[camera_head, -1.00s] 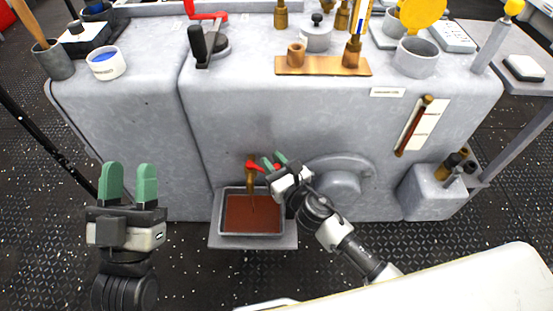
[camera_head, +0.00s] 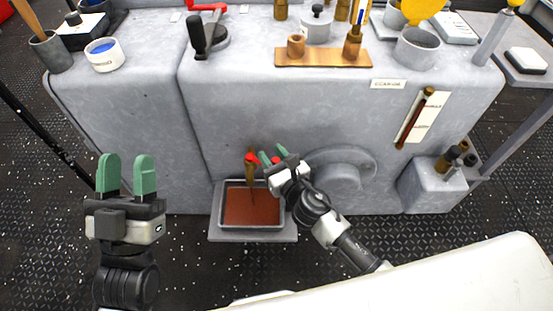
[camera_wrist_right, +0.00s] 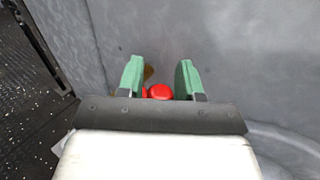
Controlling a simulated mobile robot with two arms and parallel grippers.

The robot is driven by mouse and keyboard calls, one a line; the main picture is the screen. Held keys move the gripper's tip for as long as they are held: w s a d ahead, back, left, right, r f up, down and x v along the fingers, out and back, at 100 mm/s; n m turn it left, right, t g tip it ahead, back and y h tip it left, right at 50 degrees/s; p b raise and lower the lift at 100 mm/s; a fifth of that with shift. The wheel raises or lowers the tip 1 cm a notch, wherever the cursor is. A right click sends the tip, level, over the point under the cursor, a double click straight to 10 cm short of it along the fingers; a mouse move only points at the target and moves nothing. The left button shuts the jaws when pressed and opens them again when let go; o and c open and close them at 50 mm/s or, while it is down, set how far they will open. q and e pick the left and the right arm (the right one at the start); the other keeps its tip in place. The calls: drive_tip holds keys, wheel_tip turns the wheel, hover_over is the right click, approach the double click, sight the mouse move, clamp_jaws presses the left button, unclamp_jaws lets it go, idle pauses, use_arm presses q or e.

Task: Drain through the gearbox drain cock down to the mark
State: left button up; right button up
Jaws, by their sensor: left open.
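The brass drain cock (camera_head: 250,171) with its red handle (camera_head: 250,158) sticks out low on the grey gearbox (camera_head: 290,115). A thin dark stream falls from it into a grey tray (camera_head: 217,214) of reddish-brown oil (camera_head: 250,207). My right gripper (camera_head: 272,157) is just right of the cock. In the right wrist view its green fingers (camera_wrist_right: 160,80) are apart, with the red handle (camera_wrist_right: 160,91) showing between them; contact is unclear. The sight gauge (camera_head: 414,120) is a slanted tube with dark red fluid beside a marked white plate. My left gripper (camera_head: 127,176) is open and empty.
A brass plate with fittings (camera_head: 322,59), a grey cup (camera_head: 416,48) and a black-handled tool (camera_head: 198,38) stand on top. A white pot (camera_head: 104,55) is at the left. A grey box with bottles (camera_head: 432,185) stands at the right. The gearbox front left of the cock is clear.

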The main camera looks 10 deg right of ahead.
use_arm(q)
drive_tip(key=shift+s+r+t+h+b, duration=0.4)
drive_tip(key=shift+s+r+t+h, duration=0.2)
drive_tip(key=shift+s+r+t, duration=0.3)
use_arm(e)
drive_tip(key=v, duration=1)
drive_tip(key=shift+s, duration=0.3)
use_arm(q)
drive_tip(key=shift+f, duration=0.1)
use_arm(e)
drive_tip(key=shift+d, duration=0.1)
idle(5.6)
